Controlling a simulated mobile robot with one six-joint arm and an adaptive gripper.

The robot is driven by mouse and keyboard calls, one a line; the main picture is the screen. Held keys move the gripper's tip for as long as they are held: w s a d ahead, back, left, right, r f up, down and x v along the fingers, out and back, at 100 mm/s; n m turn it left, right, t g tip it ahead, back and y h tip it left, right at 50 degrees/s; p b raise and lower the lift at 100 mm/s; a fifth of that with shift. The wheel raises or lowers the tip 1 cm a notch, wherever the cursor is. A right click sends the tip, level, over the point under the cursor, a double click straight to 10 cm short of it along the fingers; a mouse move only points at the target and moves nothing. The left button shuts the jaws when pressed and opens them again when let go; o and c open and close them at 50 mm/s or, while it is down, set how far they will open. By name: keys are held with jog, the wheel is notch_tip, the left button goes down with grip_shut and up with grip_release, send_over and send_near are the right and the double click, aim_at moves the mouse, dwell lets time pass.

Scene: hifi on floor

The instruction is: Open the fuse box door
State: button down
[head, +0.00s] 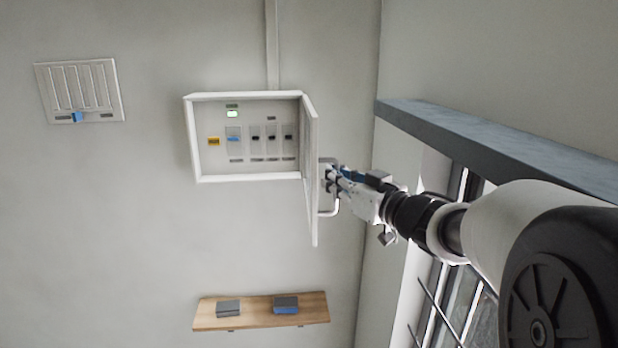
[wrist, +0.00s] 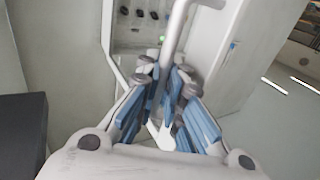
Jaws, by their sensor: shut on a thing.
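The fuse box (head: 190,140) is a white wall-mounted box, with several switches, a yellow label and a green light showing inside. Its door (head: 311,180) is hinged on the right side and stands swung well out from the box. My gripper (head: 328,178) is at the outer face of the door, shut on the door's handle (head: 334,208). In the wrist view the handle (wrist: 178,35) runs down between the blue finger pads of my gripper (wrist: 165,90). The door (wrist: 210,50) and the open box interior (wrist: 130,35) show beyond it.
A vent panel (head: 80,90) with a blue tab is on the wall at the left. A wooden shelf (head: 260,315) below the box holds two small blocks. A window with a grey ledge (head: 500,145) lies close to my arm on the right.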

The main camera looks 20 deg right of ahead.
jog(key=shift+f, duration=0.25)
jog(key=c, duration=1.8)
grip_release()
jog(key=shift+s+r, duration=0.2)
jog(key=shift+o, duration=0.5)
jog(key=shift+w, duration=0.15)
